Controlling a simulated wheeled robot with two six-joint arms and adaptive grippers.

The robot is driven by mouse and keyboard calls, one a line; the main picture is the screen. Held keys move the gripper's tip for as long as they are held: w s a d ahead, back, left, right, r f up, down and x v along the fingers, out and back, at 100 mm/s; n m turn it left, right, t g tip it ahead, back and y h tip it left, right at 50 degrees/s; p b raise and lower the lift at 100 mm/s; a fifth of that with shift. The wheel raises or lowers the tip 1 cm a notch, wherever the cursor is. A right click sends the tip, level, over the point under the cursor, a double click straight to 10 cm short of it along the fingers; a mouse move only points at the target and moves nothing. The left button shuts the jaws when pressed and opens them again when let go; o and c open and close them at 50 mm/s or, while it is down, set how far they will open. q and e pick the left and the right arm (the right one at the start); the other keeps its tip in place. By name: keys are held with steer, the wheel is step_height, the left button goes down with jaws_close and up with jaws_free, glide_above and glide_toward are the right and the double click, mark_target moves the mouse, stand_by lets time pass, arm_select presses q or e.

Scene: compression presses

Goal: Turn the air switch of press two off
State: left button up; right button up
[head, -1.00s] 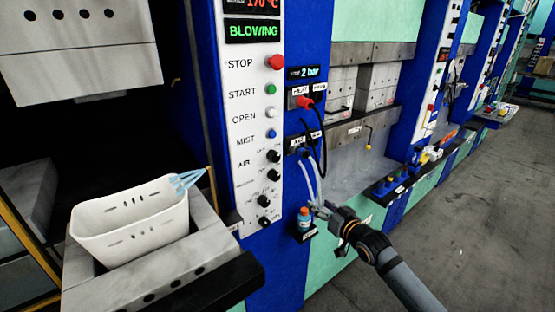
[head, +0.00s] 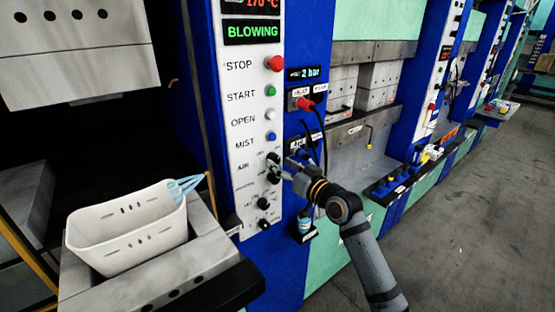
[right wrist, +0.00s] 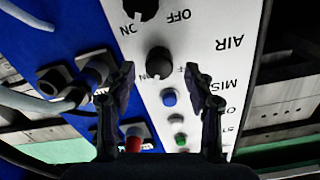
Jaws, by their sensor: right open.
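The white control panel (head: 247,120) of the near press carries the label AIR. The black AIR knob (right wrist: 159,60) shows in the right wrist view, with ON and OFF marks beside it; I cannot tell its setting for sure. My right gripper (head: 274,168) is at the panel beside the AIR label and partly hides the knobs there. In the right wrist view my right gripper (right wrist: 160,72) is open, with the AIR knob seen between its fingertips; contact cannot be told. Another black knob (right wrist: 140,8) lies above it in that view. My left gripper is not in view.
The red stop button (head: 275,63), green start button (head: 271,90) and blue mist button (head: 270,136) sit above the AIR row. A small bottle (head: 305,222) stands below my right gripper. A white basket (head: 125,228) rests at left. Hoses hang right of the panel.

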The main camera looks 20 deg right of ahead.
steer(key=shift+x, duration=1.3)
jaws_close()
